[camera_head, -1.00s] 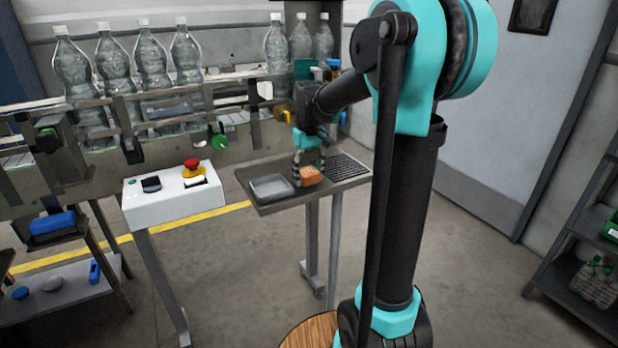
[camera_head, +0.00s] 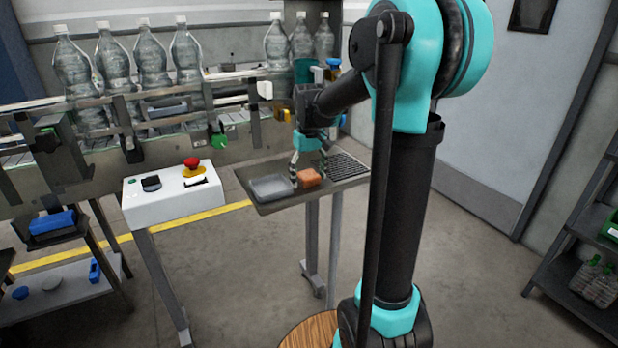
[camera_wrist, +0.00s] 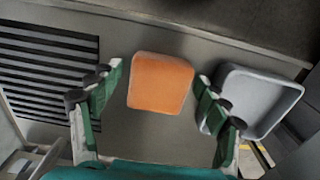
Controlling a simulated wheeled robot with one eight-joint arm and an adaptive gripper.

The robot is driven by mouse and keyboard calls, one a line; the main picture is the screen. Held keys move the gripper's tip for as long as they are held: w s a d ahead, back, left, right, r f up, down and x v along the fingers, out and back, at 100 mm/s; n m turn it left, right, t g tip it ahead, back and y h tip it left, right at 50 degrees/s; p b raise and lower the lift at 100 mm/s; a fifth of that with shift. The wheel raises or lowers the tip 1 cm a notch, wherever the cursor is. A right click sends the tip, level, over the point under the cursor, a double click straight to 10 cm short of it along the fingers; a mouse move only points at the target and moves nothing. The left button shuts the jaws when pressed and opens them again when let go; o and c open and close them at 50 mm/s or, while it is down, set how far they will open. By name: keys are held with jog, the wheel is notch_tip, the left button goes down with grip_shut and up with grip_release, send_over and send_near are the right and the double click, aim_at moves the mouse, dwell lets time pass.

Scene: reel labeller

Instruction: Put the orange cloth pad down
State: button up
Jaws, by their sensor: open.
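The orange cloth pad (camera_head: 308,178) lies on the small metal side table (camera_head: 262,208), between the grey tray and the slotted grille. In the wrist view the pad (camera_wrist: 161,83) rests flat on the table, between and just beyond my fingertips. My gripper (camera_head: 309,178) is open around it, with a finger to each side. In the wrist view my gripper (camera_wrist: 160,85) shows a gap between the pad and each finger. Nothing is held.
The grey tray (camera_wrist: 286,90) sits close beside one finger. The slotted grille (camera_wrist: 42,75) is on the other side. A white control box with a red button (camera_head: 192,163) stands left of the table. Bottles (camera_head: 150,60) line the conveyor behind.

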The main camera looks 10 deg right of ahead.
aim_at(309, 175)
notch_tip(309, 175, up, 12)
dwell(0.5)
